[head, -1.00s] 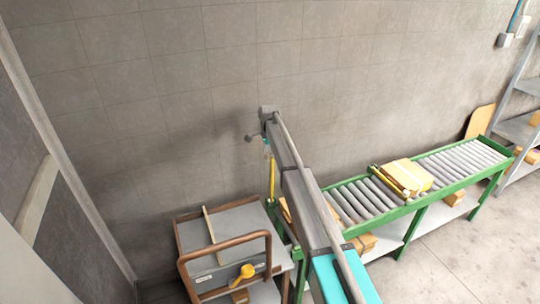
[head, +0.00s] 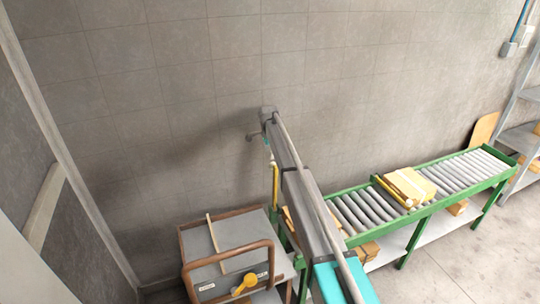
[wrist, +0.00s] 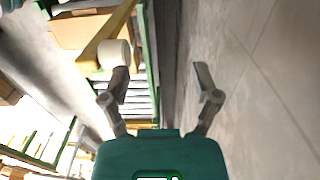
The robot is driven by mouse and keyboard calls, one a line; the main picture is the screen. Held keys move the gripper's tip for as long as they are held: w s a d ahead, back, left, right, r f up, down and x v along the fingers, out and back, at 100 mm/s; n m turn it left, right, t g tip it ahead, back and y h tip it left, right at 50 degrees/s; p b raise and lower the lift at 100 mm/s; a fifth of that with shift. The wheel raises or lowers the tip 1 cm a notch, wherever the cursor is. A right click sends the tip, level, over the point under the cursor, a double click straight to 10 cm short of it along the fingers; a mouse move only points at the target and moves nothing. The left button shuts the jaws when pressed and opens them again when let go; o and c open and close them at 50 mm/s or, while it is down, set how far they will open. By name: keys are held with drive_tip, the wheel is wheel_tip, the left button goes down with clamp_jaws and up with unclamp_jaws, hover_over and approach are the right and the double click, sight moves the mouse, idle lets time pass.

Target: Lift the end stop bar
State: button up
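A yellow bar (head: 275,184), which looks like the end stop bar, stands about upright at the near left end of the green roller conveyor (head: 352,188). In the wrist view a yellow bar (wrist: 107,33) with a white round end piece (wrist: 115,54) shows at upper left. My gripper (wrist: 162,75) is open, with nothing between its fingers. The white end piece is close to the left finger; I cannot tell whether they touch. In the head view my arm hides part of the conveyor end, and my gripper is too small to make out clearly.
A cardboard box (head: 410,184) lies on the rollers. Grey shelves (head: 522,140) stand at far right. The wall is close behind; floor at right is clear.

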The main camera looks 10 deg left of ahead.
drive_tip(key=shift+w+a+r+p, duration=0.4)
drive_tip(key=shift+w+a, duration=0.15)
drive_tip(key=shift+w, duration=0.25)
drive_tip(key=shift+w+a+r+p, duration=0.35)
drive_tip(key=shift+w+a, duration=0.2)
drive_tip(key=shift+w, duration=0.2)
drive_tip(key=shift+c, duration=0.3)
